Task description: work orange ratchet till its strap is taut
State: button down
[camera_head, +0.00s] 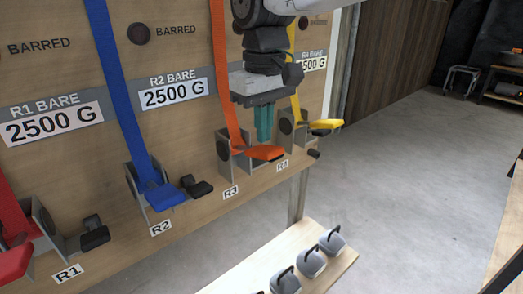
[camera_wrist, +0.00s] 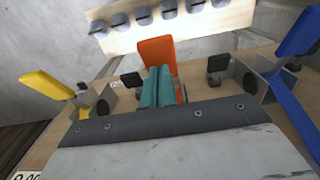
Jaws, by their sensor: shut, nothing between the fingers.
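The orange ratchet, labelled R3, has an orange handle (camera_head: 258,153) that sticks out from a grey bracket (camera_head: 224,152) on the wooden board. Its orange strap (camera_head: 222,75) runs up the board behind it. My gripper (camera_head: 264,138) points down with its teal fingers together, right at the orange handle. In the wrist view, my closed fingers (camera_wrist: 158,88) overlap the orange handle (camera_wrist: 158,60), which shows beyond and beside them. I cannot tell whether they touch it. My gripper hides part of the bracket.
The blue ratchet (camera_head: 165,195) at R2 and the yellow ratchet (camera_head: 326,125) at R4 flank the orange one. A red ratchet (camera_head: 14,262) is at far left. Small black levers (camera_head: 199,187) stick out between them. Several grey weights (camera_head: 311,262) stand on a lower shelf.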

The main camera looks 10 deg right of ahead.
aim_at(266, 149)
jog(key=shift+f, duration=0.15)
jog(key=shift+s+d+f, duration=0.1)
jog(key=shift+s+f, duration=0.05)
jog(key=shift+f, duration=1.5)
jog(key=shift+s+d+f, duration=0.1)
jog(key=shift+f, duration=1.5)
jog(key=r, duration=0.6)
jog(key=shift+w+a+r, duration=0.2)
jog(key=shift+w+r, duration=0.1)
jog(key=shift+r, duration=0.1)
jog(key=shift+f, duration=0.1)
